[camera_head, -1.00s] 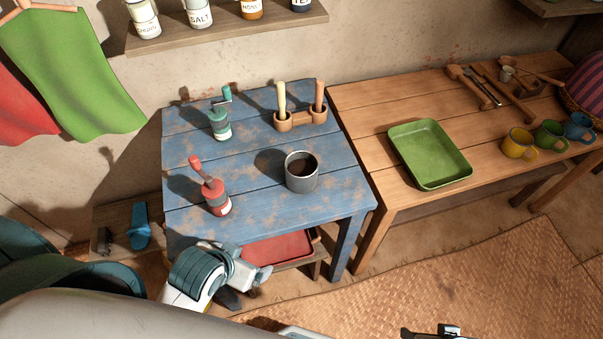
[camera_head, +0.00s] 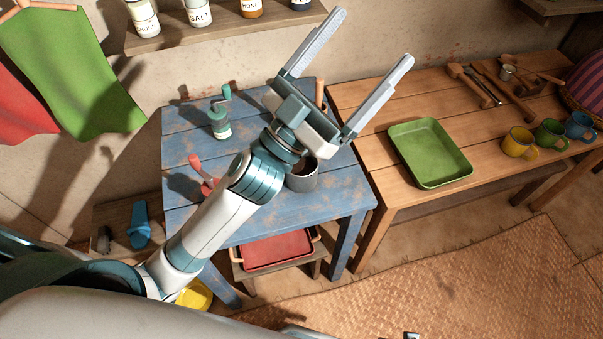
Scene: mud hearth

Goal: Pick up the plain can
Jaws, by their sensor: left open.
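The plain can, a grey cylinder (camera_head: 303,182) with a dark inside, stands upright on the blue table (camera_head: 270,212). My left arm crosses in front of it and hides its upper left part. My left gripper (camera_head: 375,34) is open and empty, raised above the back right of the blue table. Its two long fingers point up and right, away from the can. Its wrist covers most of the wooden holder at the table's back. My right gripper cannot be made out.
A green-handled grinder (camera_head: 219,118) stands on the blue table, and a red one (camera_head: 203,178) is partly behind my arm. A green tray (camera_head: 430,152) and several mugs sit on the brown table. A wall shelf (camera_head: 225,30) with jars is above. A red tray (camera_head: 277,250) lies below.

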